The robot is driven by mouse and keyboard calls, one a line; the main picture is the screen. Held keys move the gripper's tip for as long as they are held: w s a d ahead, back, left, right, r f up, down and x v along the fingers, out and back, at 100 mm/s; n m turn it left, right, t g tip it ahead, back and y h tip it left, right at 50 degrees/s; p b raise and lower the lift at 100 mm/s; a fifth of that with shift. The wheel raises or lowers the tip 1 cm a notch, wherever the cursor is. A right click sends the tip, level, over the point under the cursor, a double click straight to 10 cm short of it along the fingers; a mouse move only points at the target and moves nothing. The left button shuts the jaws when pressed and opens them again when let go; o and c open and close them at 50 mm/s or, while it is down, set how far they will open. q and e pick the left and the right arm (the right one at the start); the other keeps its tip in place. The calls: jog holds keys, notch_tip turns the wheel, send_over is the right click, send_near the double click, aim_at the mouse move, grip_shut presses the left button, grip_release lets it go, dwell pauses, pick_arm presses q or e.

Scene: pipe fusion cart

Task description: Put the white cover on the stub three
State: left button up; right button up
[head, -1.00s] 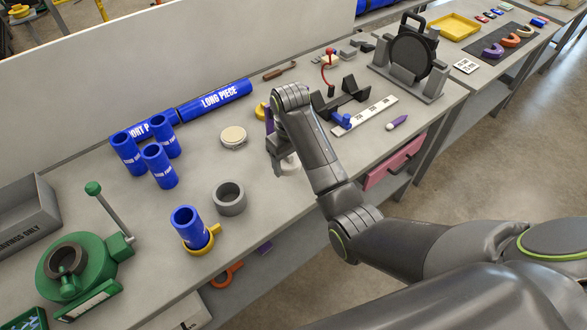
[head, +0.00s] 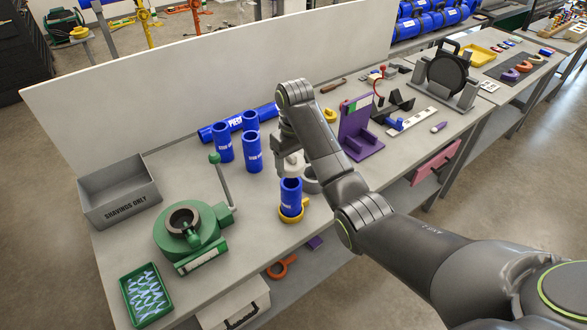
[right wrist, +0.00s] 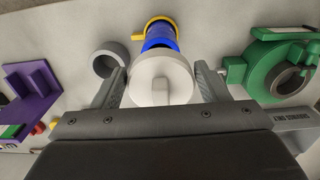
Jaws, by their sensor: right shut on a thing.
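My right gripper (head: 287,165) is shut on the white cover (head: 295,163), a round cap with a raised tab. In the right wrist view the white cover (right wrist: 161,78) sits between the two fingers. The cover is held just above and behind a blue stub (head: 291,190) that stands upright in a yellow ring holder (head: 291,214). In the wrist view the blue stub (right wrist: 160,37) shows partly behind the cover, and I cannot tell whether they touch. Several other blue stubs (head: 253,157) stand to the left; their numbers are too small to read. My left gripper is not in view.
A grey ring (head: 311,181) is right beside the held stub, partly hidden by my arm. A green clamp device (head: 190,235) with an upright lever stands to the left. A purple stand (head: 357,132) is to the right. A grey shavings bin (head: 122,200) sits far left.

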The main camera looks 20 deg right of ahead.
jog(key=shift+a+r, duration=0.1)
jog(key=shift+a, duration=0.15)
jog(key=shift+w+d+f, duration=0.15)
jog(key=shift+d+f, duration=0.05)
jog(key=shift+d, duration=0.25)
jog(key=shift+a+f, duration=0.2)
jog(key=shift+f, duration=0.6)
jog(key=shift+f+b, duration=0.5)
jog(key=shift+f, duration=1)
pick_arm(q)
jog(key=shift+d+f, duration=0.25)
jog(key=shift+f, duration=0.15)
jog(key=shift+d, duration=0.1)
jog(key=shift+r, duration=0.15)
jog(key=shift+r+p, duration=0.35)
jog(key=shift+p, duration=0.2)
